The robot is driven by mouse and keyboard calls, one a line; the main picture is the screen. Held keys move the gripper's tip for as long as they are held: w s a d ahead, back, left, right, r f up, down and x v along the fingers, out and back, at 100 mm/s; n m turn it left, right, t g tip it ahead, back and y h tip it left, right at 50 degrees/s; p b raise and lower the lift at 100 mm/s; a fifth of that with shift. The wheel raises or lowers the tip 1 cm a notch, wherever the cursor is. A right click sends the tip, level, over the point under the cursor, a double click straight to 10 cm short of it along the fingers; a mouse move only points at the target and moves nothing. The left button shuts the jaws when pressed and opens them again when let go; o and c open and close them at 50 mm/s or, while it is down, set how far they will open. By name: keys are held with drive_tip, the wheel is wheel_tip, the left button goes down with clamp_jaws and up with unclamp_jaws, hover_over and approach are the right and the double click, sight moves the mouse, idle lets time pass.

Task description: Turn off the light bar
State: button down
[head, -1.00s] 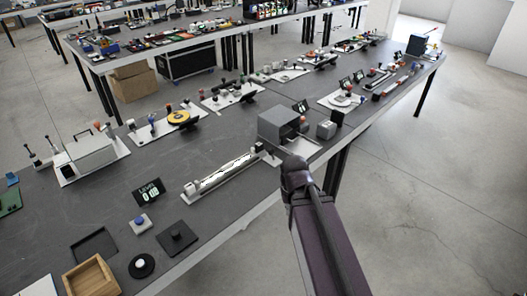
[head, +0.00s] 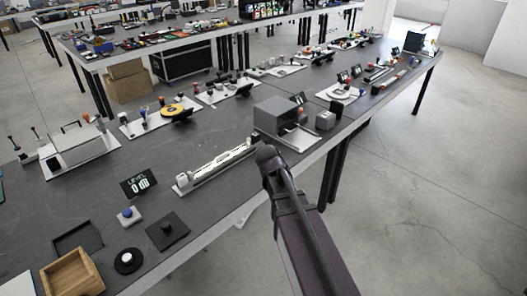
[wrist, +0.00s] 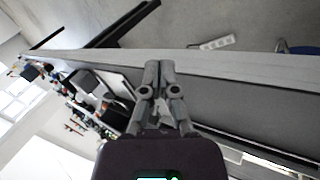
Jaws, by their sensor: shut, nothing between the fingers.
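The light bar (head: 217,166) is a long white strip on a grey base near the front edge of the table. A pale block stands at its left end and a dark block at its right end. Its strip looks bright white. My arm reaches up to the table edge near the bar's right end in the head view, where my gripper itself is hidden. In the wrist view my gripper (wrist: 159,66) is shut and empty, its fingers together in front of the table edge. A bright strip at the lower right of that view may be the bar.
A wooden tray (head: 72,272) is at lower left. Bare table lies behind the bar.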

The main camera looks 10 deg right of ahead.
sight(268, 142)
drive_tip(key=w+f+n+t+h+b, duration=0.1)
drive_tip(key=w+b, duration=0.1)
drive_tip(key=w, duration=0.2)
drive_tip(key=w+a+f+n+t+h+b, duration=0.1)
drive_tip(key=w+n+b, duration=0.1)
drive_tip(key=w+b, duration=0.1)
drive_tip(key=w+a+f+n+t+h+b, duration=0.1)
drive_tip(key=w+t+b, duration=0.1)
drive_tip(key=w, duration=0.3)
drive_tip(key=shift+f+n+b, duration=0.3)
drive_tip(key=shift+b, duration=0.15)
drive_tip(key=w+a+n+t+b, duration=0.2)
drive_tip(key=w, duration=0.1)
drive_tip(key=w+a+n+t+h+b, duration=0.1)
drive_tip(key=w+a+n+b, duration=0.1)
drive_tip(key=w+a+b, duration=0.1)
drive_tip(key=w+a+n+t+b, duration=0.2)
drive_tip(key=w, duration=0.2)
drive_tip(key=shift+w+a+f+n+t+h+b, duration=0.15)
drive_tip(key=shift+w+f+n+t+h+b, duration=0.15)
drive_tip(key=shift+b, duration=0.1)
drive_tip(key=shift+w+a+r, duration=0.15)
drive_tip(key=shift+a, duration=0.05)
drive_tip(key=shift+w+d, duration=0.1)
drive_tip(key=shift+b+x, duration=0.7)
drive_tip(key=shift+x, duration=4.15)
drive_tip(key=shift+r, duration=0.1)
drive_tip(key=shift+d, duration=0.15)
